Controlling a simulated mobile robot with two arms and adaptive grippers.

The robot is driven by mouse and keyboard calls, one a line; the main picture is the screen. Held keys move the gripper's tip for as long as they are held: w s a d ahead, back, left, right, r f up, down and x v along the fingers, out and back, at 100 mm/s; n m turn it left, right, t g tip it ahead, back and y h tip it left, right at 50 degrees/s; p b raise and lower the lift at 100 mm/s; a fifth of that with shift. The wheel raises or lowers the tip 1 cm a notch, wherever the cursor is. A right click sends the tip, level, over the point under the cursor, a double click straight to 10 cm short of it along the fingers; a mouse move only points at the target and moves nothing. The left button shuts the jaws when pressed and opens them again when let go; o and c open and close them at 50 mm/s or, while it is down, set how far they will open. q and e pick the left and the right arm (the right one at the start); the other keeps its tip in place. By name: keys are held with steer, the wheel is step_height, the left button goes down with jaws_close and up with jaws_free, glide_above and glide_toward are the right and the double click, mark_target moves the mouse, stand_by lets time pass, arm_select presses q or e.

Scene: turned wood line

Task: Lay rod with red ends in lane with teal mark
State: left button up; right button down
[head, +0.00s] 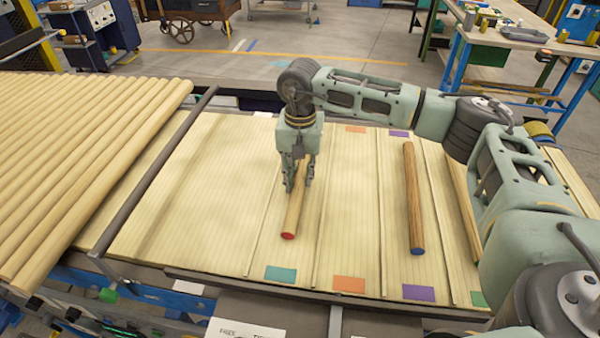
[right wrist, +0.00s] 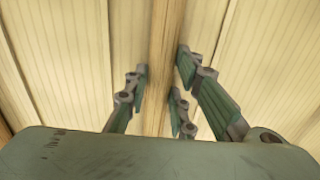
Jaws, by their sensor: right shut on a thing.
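The rod with red ends (head: 291,219) is in my right gripper (head: 299,186), its red near end showing in the head view. The rod (right wrist: 164,40) runs between the fingers in the right wrist view. It is over the lane with the teal mark (head: 281,273), roughly in line with it and between its two thin dividers. I cannot tell whether it touches the lane floor. The far part of the rod is hidden behind the gripper. My left gripper is not in view.
A rod with a blue end (head: 414,200) lies in the purple-marked lane. Another rod (head: 462,200) lies farther right, partly hidden by my right arm. The orange-marked lane (head: 348,220) is empty. Several plain rods (head: 70,140) cover the left side, beside a dark rail (head: 155,185).

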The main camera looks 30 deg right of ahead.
mark_target(300, 176)
steer(key=c, duration=1.9)
jaws_free()
steer(key=shift+f, duration=0.15)
steer(key=shift+c, duration=0.2)
steer(key=o, duration=0.5)
steer(key=shift+c, duration=0.2)
steer(key=shift+r, duration=0.6)
step_height(300, 176, up, 11)
steer(key=b, duration=0.3)
steer(key=shift+r+b, duration=0.15)
steer(key=shift+b, duration=0.15)
